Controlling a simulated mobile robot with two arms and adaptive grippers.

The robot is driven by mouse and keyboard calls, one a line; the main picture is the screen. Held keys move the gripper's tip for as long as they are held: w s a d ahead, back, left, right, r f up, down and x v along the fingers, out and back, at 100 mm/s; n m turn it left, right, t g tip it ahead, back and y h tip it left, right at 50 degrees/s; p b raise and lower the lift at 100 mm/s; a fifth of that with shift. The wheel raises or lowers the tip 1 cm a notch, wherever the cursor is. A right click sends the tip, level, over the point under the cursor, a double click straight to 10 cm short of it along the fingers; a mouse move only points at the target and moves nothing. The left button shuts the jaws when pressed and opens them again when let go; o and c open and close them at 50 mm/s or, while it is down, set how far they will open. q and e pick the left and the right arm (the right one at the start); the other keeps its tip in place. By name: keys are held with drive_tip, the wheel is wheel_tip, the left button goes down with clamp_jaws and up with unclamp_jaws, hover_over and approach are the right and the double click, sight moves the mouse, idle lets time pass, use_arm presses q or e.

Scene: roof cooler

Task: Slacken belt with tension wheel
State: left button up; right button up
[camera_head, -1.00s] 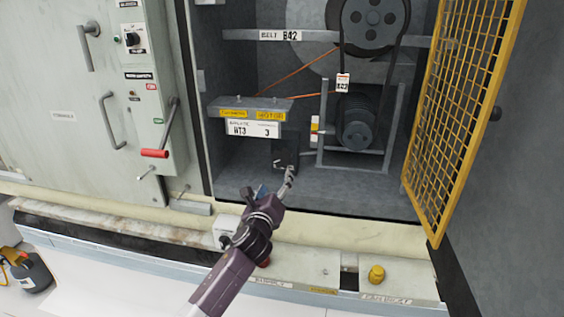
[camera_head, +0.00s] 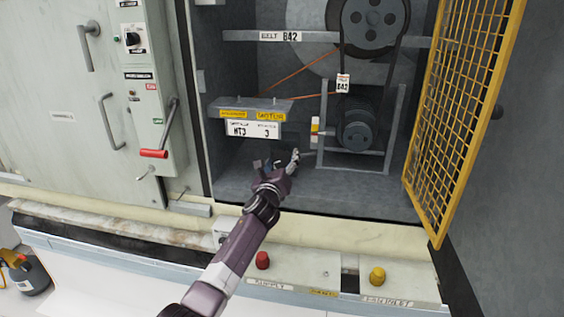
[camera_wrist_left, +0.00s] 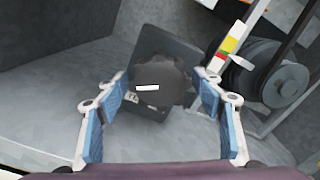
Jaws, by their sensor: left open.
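The tension wheel is a dark, lobed knob (camera_wrist_left: 160,80) with a white mark, in front of a dark plate (camera_wrist_left: 185,50) in the left wrist view. My left gripper (camera_wrist_left: 162,105) is open, its blue-padded fingers on either side of the knob and nearer to the camera; I cannot tell whether they touch it. In the head view my left gripper (camera_head: 277,162) is inside the cabinet and hides the knob. The black belt (camera_head: 392,70) runs from the large upper pulley (camera_head: 372,22) to the motor pulley (camera_head: 357,128). My right gripper is not in view.
A yellow mesh door (camera_head: 462,110) stands open at the right. A labelled motor bracket (camera_head: 250,104) lies above my left gripper. A grey frame (camera_head: 350,170) surrounds the motor. A red-handled lever (camera_head: 153,154) is on the left panel. Red (camera_head: 262,261) and yellow (camera_head: 377,276) knobs sit on the front ledge.

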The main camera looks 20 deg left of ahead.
use_arm(q)
drive_tip(key=shift+w, duration=0.1)
drive_tip(key=c, duration=1.2)
